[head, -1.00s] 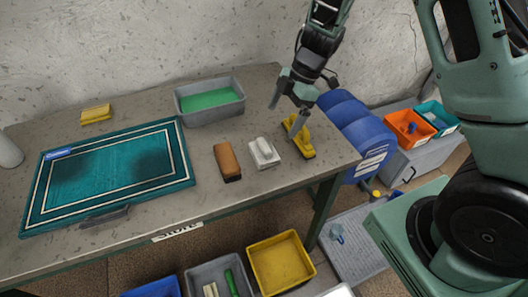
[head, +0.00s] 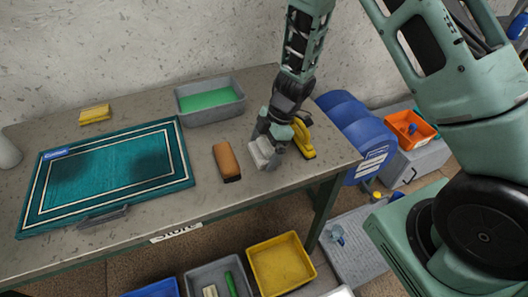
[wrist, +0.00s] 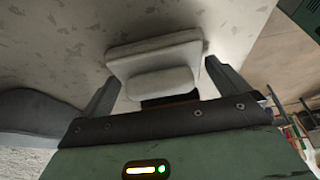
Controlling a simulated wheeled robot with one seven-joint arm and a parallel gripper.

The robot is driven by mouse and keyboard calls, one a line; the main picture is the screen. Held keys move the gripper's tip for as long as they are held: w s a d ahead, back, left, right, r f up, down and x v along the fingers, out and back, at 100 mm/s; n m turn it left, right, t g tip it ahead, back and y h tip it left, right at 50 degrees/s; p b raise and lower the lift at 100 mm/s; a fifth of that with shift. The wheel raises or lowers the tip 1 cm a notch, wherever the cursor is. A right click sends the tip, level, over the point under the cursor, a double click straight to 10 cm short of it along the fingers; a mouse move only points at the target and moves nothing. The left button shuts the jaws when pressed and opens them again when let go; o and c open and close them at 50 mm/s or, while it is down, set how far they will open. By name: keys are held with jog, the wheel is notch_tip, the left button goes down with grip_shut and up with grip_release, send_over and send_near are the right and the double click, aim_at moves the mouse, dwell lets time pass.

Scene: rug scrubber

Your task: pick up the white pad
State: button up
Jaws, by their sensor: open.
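The white pad (head: 260,152) lies on the grey table, right of the brown brush. In the wrist view the pad (wrist: 155,55) shows a flat base and a raised grip block (wrist: 160,83), and it sits between my two fingers. My gripper (head: 268,150) is open and low over the pad, with one finger on either side of it. In the head view the gripper hides part of the pad. I cannot tell whether the fingers touch it.
A brown brush (head: 226,162) lies close to the left, a yellow tool (head: 303,138) close to the right. A grey tub (head: 209,101) with green contents stands behind. A teal rug (head: 70,190) and a yellow sponge (head: 95,114) are farther left. The table's front edge is near.

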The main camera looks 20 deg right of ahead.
aim_at(264, 144)
jog(key=shift+c, duration=0.3)
jog(key=c, duration=0.7)
jog(key=shift+o, duration=0.2)
jog(key=shift+r, duration=0.15)
notch_tip(264, 144, up, 10)
jog(key=shift+f+p, duration=0.1)
jog(key=shift+p, duration=0.7)
jog(key=shift+o, duration=1.3)
jog(key=c, duration=0.4)
